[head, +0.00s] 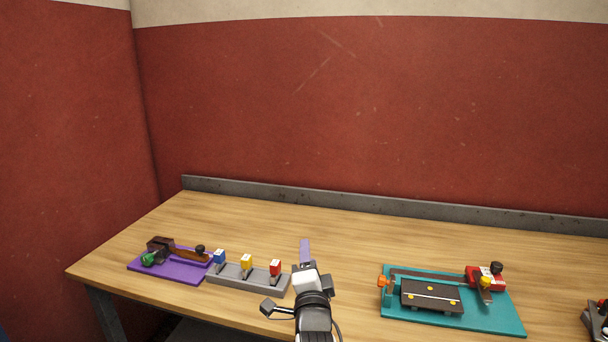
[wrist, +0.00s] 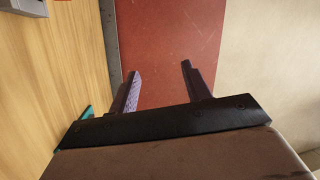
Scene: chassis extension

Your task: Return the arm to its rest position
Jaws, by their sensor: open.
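My gripper (head: 305,252) is at the lower middle of the head view, with one purple finger pad showing above the wooden table (head: 350,235). In the wrist view my gripper (wrist: 160,80) shows two fingers spread well apart. Nothing is between them. The fingers point toward the red wall (wrist: 160,35), and the tabletop (wrist: 40,90) runs along the left side of that view. My arm rises from the bottom edge of the head view. The second finger is hidden in the head view.
Left of my gripper are a purple board (head: 180,271) with brown and green parts and a grey base (head: 245,282) with blue, yellow and red blocks. Right is a teal board (head: 495,315) with a dark plate. A grey ledge (head: 400,208) edges the table's back.

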